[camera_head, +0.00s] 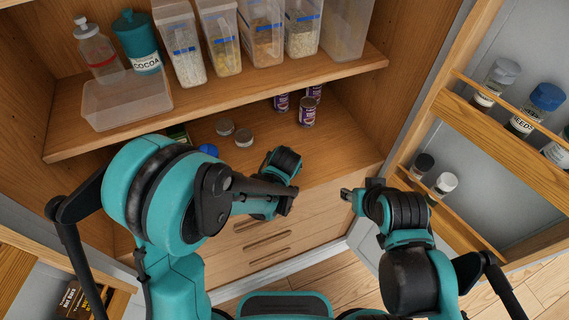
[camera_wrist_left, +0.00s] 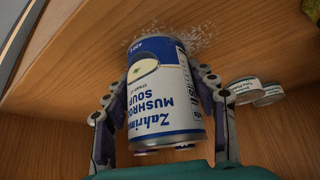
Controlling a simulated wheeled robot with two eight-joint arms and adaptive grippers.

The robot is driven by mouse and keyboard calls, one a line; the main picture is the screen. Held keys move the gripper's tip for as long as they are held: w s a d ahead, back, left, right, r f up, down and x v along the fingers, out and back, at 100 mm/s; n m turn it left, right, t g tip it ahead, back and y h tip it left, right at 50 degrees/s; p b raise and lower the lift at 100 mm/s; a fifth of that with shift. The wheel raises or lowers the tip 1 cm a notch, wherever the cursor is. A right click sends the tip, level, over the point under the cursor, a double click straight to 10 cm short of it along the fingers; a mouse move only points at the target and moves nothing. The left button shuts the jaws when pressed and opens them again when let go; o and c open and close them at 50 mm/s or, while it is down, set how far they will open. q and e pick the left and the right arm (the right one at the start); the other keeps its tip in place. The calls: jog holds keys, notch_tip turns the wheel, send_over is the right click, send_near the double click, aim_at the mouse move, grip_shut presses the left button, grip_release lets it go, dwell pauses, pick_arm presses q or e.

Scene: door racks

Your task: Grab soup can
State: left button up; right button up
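In the left wrist view a soup can (camera_wrist_left: 160,95) with a white and blue mushroom soup label stands between the two fingers of my left gripper (camera_wrist_left: 162,75). Its lettering is upside down in the picture. One finger is on each side, close to the can wall; whether both touch it is unclear. In the head view my left wrist is at the lower shelf's front edge, and I cannot make out the soup can there. My right gripper (camera_head: 350,194) is outside the cabinet, in front of the drawers, with no object visible in it; its finger opening is unclear.
Small flat cans (camera_head: 243,137) and purple-labelled cans (camera_head: 307,111) stand on the lower shelf (camera_head: 345,150). They are left and right of my left wrist. The upper shelf (camera_head: 215,98) overhangs, holding clear containers and a cocoa jar (camera_head: 137,42). An open door rack (camera_head: 480,130) with jars stands at right.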

pick_arm(q)
jog(key=c, duration=0.4)
